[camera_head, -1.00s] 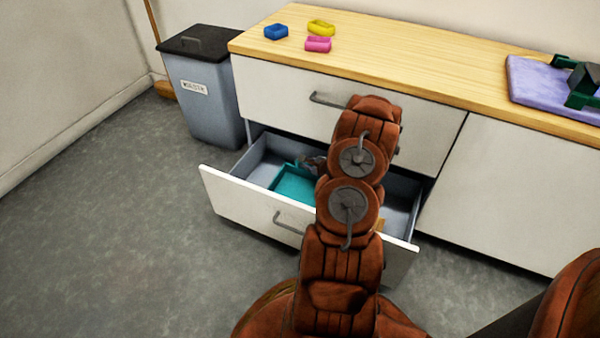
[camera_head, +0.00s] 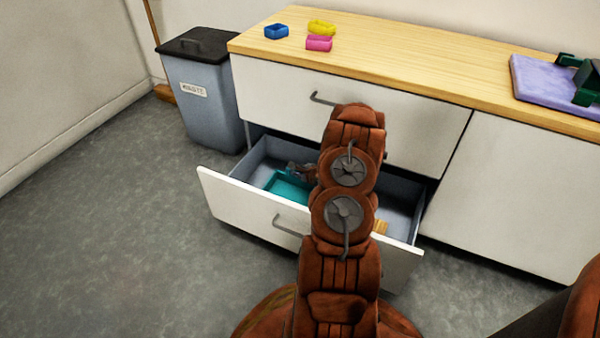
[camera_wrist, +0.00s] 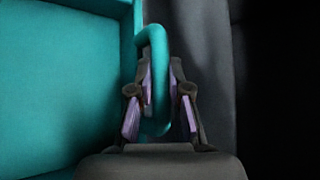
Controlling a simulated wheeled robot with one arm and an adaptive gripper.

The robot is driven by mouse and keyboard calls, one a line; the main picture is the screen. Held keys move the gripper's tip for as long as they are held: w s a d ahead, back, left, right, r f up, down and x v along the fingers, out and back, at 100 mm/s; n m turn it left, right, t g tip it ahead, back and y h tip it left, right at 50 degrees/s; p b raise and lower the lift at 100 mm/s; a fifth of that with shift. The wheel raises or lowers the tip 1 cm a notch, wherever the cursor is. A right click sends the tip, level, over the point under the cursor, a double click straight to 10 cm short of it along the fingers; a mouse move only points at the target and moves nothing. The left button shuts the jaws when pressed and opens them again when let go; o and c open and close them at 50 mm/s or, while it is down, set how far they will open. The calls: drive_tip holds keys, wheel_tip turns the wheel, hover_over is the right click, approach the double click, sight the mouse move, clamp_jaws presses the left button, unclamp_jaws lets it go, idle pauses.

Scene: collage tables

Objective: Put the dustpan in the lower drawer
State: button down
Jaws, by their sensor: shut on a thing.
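The teal dustpan (camera_head: 287,184) is inside the open lower drawer (camera_head: 252,210), toward its left part. My gripper (camera_head: 303,171) is down in the drawer beside the dustpan, partly hidden by my arm. In the wrist view my gripper (camera_wrist: 161,100) is shut on the dustpan's looped handle (camera_wrist: 154,45), and the flat teal pan (camera_wrist: 60,90) fills the left side. Whether the dustpan rests on the drawer floor cannot be told. My arm hides the middle of the drawer.
A small wooden-coloured item (camera_head: 380,227) lies in the drawer's right part. The upper drawer (camera_head: 290,97) is closed above. A grey waste bin (camera_head: 203,105) stands at left. The countertop (camera_head: 420,75) holds several small coloured trays and a purple board (camera_head: 545,82).

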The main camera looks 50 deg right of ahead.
drive_tip(key=c, duration=1.1)
unclamp_jaws()
drive_tip(key=p+v, duration=0.5)
drive_tip(key=v, duration=0.7)
drive_tip(key=w+a+r+n+g+y, duration=0.15)
drive_tip(key=a+r+n+g, duration=0.65)
drive_tip(key=a+r+n, duration=0.95)
drive_tip(key=s+a+r+n+g, duration=0.2)
drive_tip(key=s+a+r+n, duration=0.2)
drive_tip(key=s+a, duration=0.4)
drive_tip(key=s+a+r+n+g+y, duration=0.1)
drive_tip(key=s+a+r+n, duration=0.3)
drive_tip(key=s+a, duration=0.5)
drive_tip(key=s+a+r+n+g+y, duration=0.1)
drive_tip(key=s+a+r+n+g, duration=0.2)
drive_tip(key=s+a+r, duration=0.3)
drive_tip(key=shift+s+a+r+n+g, duration=0.15)
drive_tip(key=shift+s+a+n, duration=0.15)
drive_tip(key=shift+s+a, duration=0.65)
drive_tip(key=shift+s+a+r+n+g, duration=0.15)
drive_tip(key=shift+s+a+r+n, duration=0.1)
drive_tip(key=shift+s+a, duration=0.7)
